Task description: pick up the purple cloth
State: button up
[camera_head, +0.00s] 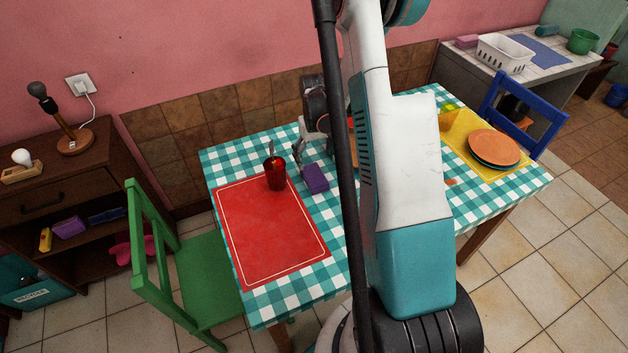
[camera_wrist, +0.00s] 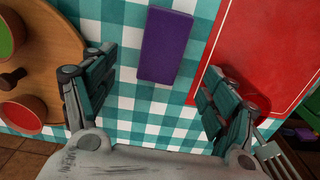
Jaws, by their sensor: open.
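The purple cloth (camera_head: 316,179) is a small folded rectangle lying on the checkered tablecloth, just right of the red placemat and the red cup. In the wrist view the purple cloth (camera_wrist: 165,45) lies ahead of and between my open fingers, apart from both. My gripper (camera_wrist: 158,100) is open and empty. In the head view my gripper (camera_head: 308,140) hangs above the table, beyond the cloth, partly hidden by my own arm.
A round wooden board (camera_wrist: 62,50) with bowls lies left of the cloth in the wrist view. A green chair (camera_head: 190,275) stands at the table's left, a blue chair (camera_head: 510,115) at its right.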

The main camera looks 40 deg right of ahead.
aim_at(314, 175)
jog(key=f+b, duration=0.1)
jog(key=f, duration=0.2)
jog(key=f+b, duration=0.1)
jog(key=f, duration=0.3)
jog(key=shift+a+f, duration=0.2)
jog(key=shift+f, duration=0.1)
jog(key=shift+s, duration=0.1)
jog(key=c, duration=1.2)
jog(key=shift+c, duration=0.3)
jog(key=shift+r, duration=0.2)
notch_tip(314, 175, up, 20)
jog(key=p, duration=0.5)
jog(key=shift+f, duration=0.15)
